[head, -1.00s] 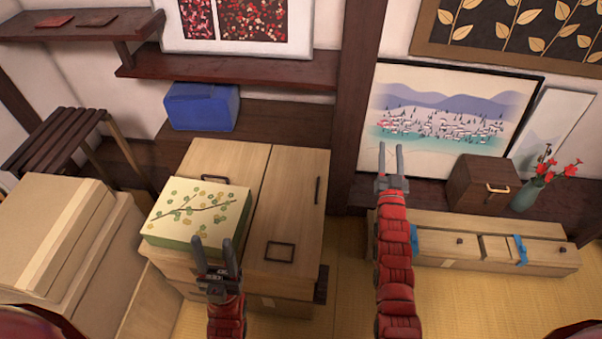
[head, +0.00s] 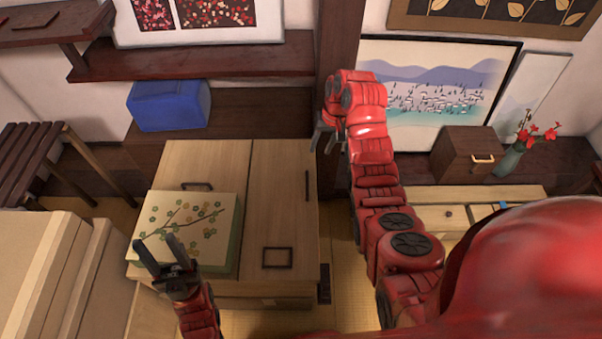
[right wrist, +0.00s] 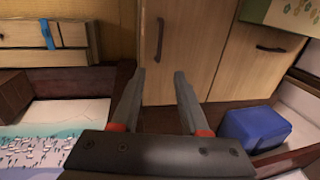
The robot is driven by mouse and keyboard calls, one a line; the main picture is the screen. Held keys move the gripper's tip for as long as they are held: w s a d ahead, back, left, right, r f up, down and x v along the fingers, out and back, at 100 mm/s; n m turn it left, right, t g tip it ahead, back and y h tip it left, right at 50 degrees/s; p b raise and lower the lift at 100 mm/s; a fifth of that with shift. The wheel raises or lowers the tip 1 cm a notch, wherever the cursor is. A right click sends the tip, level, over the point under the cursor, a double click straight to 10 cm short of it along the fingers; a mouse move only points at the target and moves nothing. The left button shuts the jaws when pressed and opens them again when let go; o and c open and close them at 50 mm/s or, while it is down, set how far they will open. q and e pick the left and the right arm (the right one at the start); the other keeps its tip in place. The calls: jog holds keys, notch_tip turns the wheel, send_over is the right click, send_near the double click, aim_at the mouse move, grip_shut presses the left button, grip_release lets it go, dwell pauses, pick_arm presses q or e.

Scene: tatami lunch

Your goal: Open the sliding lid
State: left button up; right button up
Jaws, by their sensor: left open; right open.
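A pale wooden chest (head: 281,205) has a top of two panels with dark handles. The right panel has a long handle (head: 307,186) near its right edge and a square one (head: 277,258) near the front. The left panel has a handle (head: 197,186) partly behind a flowered green box (head: 187,228), which sits on that panel. My left gripper (head: 156,246) is open in front of the flowered box's near left side. My right gripper (head: 326,138) is open and empty beyond the chest's far right corner; in the right wrist view (right wrist: 159,73) its fingers point towards the long handle (right wrist: 160,40), apart from it.
A blue box (head: 170,105) stands on a dark ledge behind the chest. Cardboard boxes (head: 40,270) fill the left front. A dark post (head: 335,50) rises behind my right gripper. A low drawer unit (head: 440,216), partly hidden by my arm, lies to the right.

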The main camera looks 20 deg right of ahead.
jog(key=f, duration=0.4)
jog(key=a+f, duration=0.1)
jog(key=f, duration=0.4)
jog(key=a+f, duration=0.1)
jog(key=f, duration=0.3)
jog(key=shift+w+a+f, duration=0.15)
jog(key=shift+w+a, duration=0.1)
jog(key=shift+w, duration=0.1)
jog(key=shift+a+f+b, duration=0.2)
jog(key=shift+f+b, duration=0.45)
jog(key=shift+f, duration=0.25)
jog(key=shift+a+f+b, duration=0.15)
jog(key=shift+f+b, duration=0.45)
jog(key=shift+f, duration=0.3)
grip_shut()
jog(key=shift+w, duration=0.1)
